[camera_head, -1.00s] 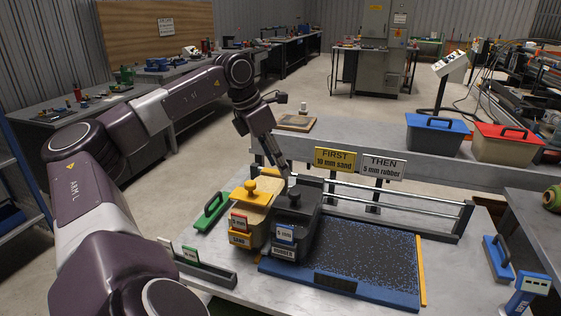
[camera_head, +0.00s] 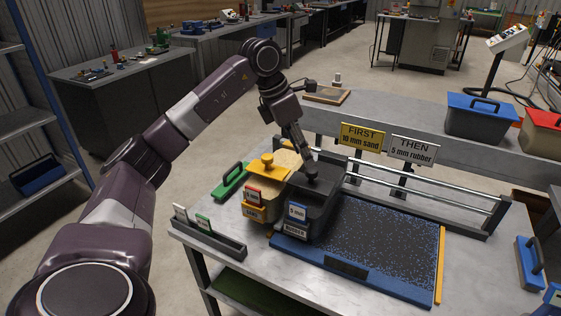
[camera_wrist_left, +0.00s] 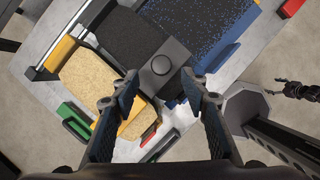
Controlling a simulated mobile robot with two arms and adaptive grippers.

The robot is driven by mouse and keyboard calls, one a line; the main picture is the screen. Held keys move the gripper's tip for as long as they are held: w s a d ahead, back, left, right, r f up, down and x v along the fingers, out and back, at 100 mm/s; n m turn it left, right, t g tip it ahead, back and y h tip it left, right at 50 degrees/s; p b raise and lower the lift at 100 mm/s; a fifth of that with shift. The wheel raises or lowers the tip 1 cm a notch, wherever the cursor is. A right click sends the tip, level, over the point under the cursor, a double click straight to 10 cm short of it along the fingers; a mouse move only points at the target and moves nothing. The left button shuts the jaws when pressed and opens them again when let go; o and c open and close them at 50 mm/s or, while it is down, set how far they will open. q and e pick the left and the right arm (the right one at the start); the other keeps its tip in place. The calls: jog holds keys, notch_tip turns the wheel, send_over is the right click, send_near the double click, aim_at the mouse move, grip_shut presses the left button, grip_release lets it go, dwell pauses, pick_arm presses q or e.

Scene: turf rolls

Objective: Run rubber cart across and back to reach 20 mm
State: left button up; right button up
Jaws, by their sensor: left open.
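The black rubber cart (camera_head: 325,205), labelled 5 mm rubber, stands at the left end of the blue-edged turf bed (camera_head: 385,235), whose surface is dark with blue flecks. A round dark knob (camera_head: 311,172) is on its top. My left gripper (camera_head: 306,158) is just above this knob. In the left wrist view my left gripper (camera_wrist_left: 163,98) is open, its fingers spread apart, and the knob (camera_wrist_left: 161,65) shows beyond the gap, not gripped. A dark jointed part at the right edge of that view may be my right gripper (camera_wrist_left: 300,91); its jaws are unclear.
The yellow sand cart (camera_head: 261,198) stands close to the left of the rubber cart. Metal rails (camera_head: 430,190) and two signs, FIRST (camera_head: 362,137) and THEN (camera_head: 412,150), are behind the bed. A green-handled tool (camera_head: 231,181) lies at left. The bed right of the cart is clear.

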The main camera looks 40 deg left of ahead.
aim_at(311, 169)
pick_arm(q)
jog(key=x, duration=0.3)
jog(key=shift+w+d+f+p, duration=0.1)
jog(key=shift+d+f+p, duration=0.15)
jog(key=shift+f+p, duration=0.1)
jog(key=shift+x, duration=1.25)
jog(key=shift+w+f, duration=0.2)
jog(key=shift+f, duration=0.35)
grip_shut()
pick_arm(e)
jog(key=shift+s+r, duration=0.3)
jog(key=shift+s, duration=0.3)
jog(key=shift+s+r, duration=0.25)
jog(key=shift+s, duration=0.35)
